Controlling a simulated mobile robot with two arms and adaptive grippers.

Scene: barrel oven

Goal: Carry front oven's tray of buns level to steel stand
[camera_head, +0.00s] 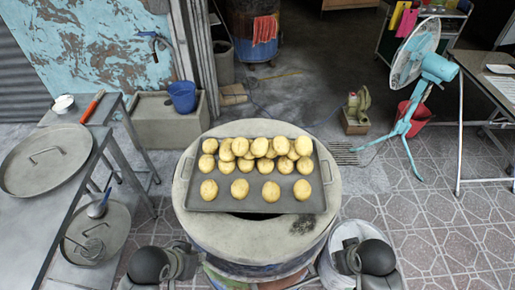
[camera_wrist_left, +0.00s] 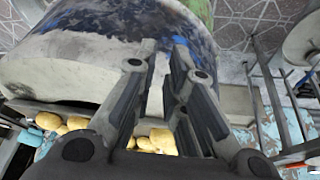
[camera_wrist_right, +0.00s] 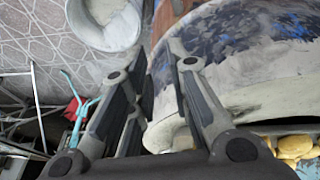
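A dark rectangular tray (camera_head: 225,206) with several golden buns (camera_head: 270,191) rests on the round top of the front barrel oven (camera_head: 225,235). Its handles are at the left and right ends. The oven's mouth is mostly hidden under it. My left gripper (camera_head: 184,246) is open and empty at the oven's near left side; its fingers show in the left wrist view (camera_wrist_left: 164,46). My right gripper (camera_head: 342,256) is open and empty at the near right, apart from the tray; it shows in the right wrist view (camera_wrist_right: 158,48). A grey steel stand (camera_head: 75,205) is at the left.
A round lid (camera_head: 45,160) covers much of the stand's top; a pan with utensils (camera_head: 95,235) is lower down. A white bucket (camera_head: 340,235) stands beside the oven at the near right. A turquoise fan (camera_head: 420,75) and a table (camera_head: 490,75) are at the right.

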